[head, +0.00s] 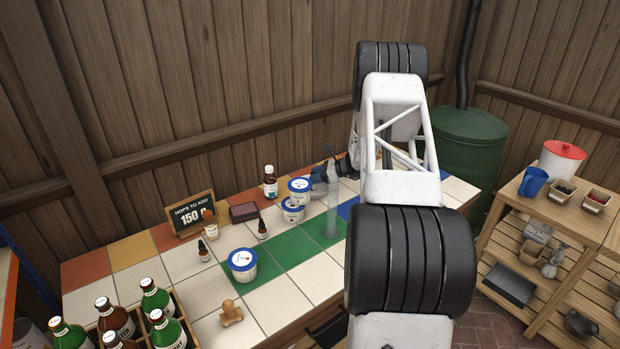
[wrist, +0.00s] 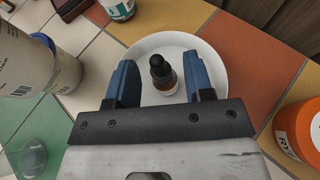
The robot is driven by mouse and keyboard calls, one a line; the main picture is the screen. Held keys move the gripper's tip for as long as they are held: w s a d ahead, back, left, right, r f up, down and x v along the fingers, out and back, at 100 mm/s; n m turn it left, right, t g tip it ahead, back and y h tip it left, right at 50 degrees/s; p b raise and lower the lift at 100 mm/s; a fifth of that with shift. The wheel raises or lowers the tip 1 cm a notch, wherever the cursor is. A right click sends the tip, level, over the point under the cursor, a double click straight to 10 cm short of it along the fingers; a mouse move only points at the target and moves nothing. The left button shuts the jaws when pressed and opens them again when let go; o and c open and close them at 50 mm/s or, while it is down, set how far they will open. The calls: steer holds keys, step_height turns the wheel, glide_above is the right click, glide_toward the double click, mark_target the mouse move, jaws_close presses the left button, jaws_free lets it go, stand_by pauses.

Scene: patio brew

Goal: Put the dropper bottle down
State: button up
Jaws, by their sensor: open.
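In the wrist view, a small brown dropper bottle (wrist: 164,80) with a black cap and a pale label stands upright on a round white dish (wrist: 212,65). My gripper (wrist: 161,64) has its two blue fingers apart, one on each side of the bottle, with a visible gap on both sides. The fingers overlap the dish in the picture. In the head view my arm covers the right part of the table, and I cannot make out this bottle or the dish there.
Other dropper bottles (head: 203,252) and white tubs (head: 242,262) stand on the tiled table in the head view. A crate of bottles (head: 154,300) is at front left. In the wrist view, an orange tub (wrist: 300,130) is right of the dish and stacked tubs (wrist: 22,65) are left.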

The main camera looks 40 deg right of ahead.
steer(key=v, duration=0.8)
steer(key=shift+s+d+r, duration=0.2)
steer(key=shift+s+d, duration=0.05)
